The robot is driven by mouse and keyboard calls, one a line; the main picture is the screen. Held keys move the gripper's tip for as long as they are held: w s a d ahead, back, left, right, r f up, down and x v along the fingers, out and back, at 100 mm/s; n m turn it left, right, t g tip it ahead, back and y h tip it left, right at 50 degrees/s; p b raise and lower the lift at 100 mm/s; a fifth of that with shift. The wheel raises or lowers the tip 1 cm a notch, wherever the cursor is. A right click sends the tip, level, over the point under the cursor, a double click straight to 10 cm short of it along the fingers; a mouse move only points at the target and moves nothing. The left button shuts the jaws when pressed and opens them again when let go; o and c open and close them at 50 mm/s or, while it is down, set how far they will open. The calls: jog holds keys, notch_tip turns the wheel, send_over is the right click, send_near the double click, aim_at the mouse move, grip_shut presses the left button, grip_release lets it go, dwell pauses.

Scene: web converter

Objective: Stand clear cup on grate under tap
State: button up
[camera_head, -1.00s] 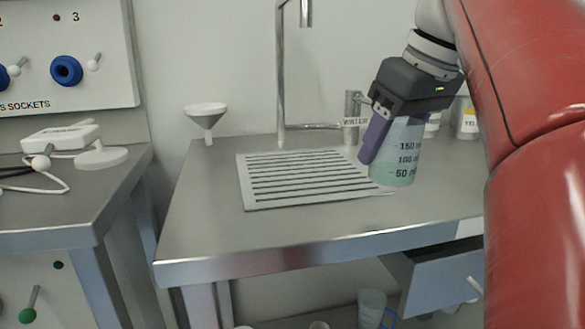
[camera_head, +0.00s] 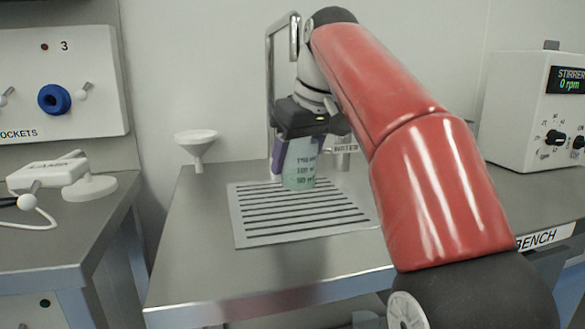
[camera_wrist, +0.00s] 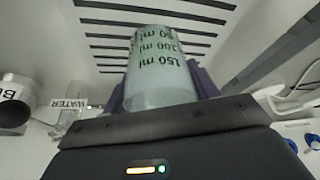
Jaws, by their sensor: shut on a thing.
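The clear cup (camera_head: 300,168), greenish with black volume marks, is held upright between the purple fingers of my gripper (camera_head: 297,158). In the wrist view the cup (camera_wrist: 160,70) fills the space between the fingers, with the striped grate beyond it. The grate (camera_head: 262,232) is a pale square with dark slots on the bench top. In the head view the cup appears over the grate's back part; I cannot tell whether its base touches. The tap (camera_head: 271,75) is a metal pipe rising behind the gripper, its spout partly hidden by my arm.
A white funnel (camera_head: 197,145) stands left of the grate. A stirrer box (camera_head: 535,115) stands at far right. The bench's front left (camera_head: 195,270) is clear.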

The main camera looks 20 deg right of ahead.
aim_at(293, 170)
jog(key=shift+b+x, duration=0.65)
jog(key=shift+x, duration=1.2)
jog(key=shift+s+d+f, duration=0.1)
jog(key=shift+s, duration=0.1)
jog(key=shift+f, duration=0.15)
jog(key=o, duration=1)
jog(key=shift+r, duration=0.4)
jog(key=p+v, duration=0.2)
jog(key=v, duration=0.9)
jog(key=shift+s+r, duration=0.2)
